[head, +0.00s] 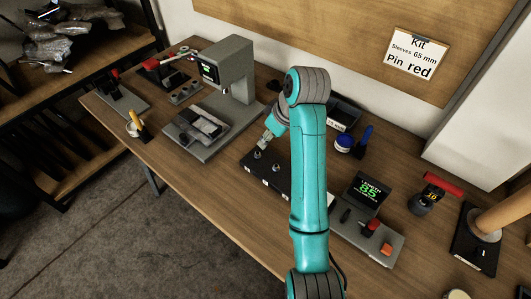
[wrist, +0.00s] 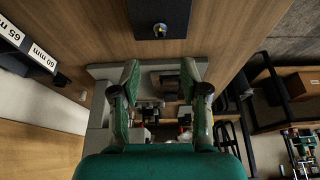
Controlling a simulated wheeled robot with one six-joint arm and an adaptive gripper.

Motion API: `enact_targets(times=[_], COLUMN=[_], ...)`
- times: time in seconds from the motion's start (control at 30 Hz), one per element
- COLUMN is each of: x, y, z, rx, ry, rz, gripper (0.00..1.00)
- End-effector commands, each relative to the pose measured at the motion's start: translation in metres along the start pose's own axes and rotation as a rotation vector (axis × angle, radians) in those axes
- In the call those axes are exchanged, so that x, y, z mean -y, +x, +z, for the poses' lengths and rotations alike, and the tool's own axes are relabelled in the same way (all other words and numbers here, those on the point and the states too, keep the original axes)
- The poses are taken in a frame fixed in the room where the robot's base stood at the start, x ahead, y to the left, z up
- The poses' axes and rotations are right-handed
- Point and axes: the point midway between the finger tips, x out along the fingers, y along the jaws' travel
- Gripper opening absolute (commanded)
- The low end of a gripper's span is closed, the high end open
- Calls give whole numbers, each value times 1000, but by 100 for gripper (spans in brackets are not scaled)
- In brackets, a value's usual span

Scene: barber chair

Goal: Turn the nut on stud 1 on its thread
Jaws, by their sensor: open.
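A black plate (head: 290,188) with pale labels on its front edge lies on the bench. Two small grey stud-and-nut shapes stand on it, one at its left end (head: 256,154) and one further right (head: 276,168). I cannot read which is stud 1, and nut and thread are too small to tell apart. My gripper (head: 268,139) is above and behind the left one, apart from it. In the wrist view my gripper (wrist: 160,72) is open with nothing between its fingers. A dark plate (wrist: 175,10) with one upright stud shape (wrist: 160,30) shows beyond the fingertips. My arm hides part of the black plate.
A grey press (head: 232,65) stands left of the plate. A display reading 85 (head: 367,190) and a grey box with a red knob (head: 370,228) stand to the right. Bare bench lies in front.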

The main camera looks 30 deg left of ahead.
Motion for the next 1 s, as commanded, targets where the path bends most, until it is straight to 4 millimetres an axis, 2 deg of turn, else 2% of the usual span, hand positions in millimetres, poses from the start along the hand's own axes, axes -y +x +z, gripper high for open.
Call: enact_targets(times=[0.17,0.4,0.6,0.8,1.0], x=[2,2,1,1,1], y=[20,62,91,104,106], z=[1,1,1,1,1], rx=[6,6,5,4,4], ry=[-1,0,1,2,2], rz=[-6,-5,-3,-2,-2], gripper=[45,45,45,45,45])
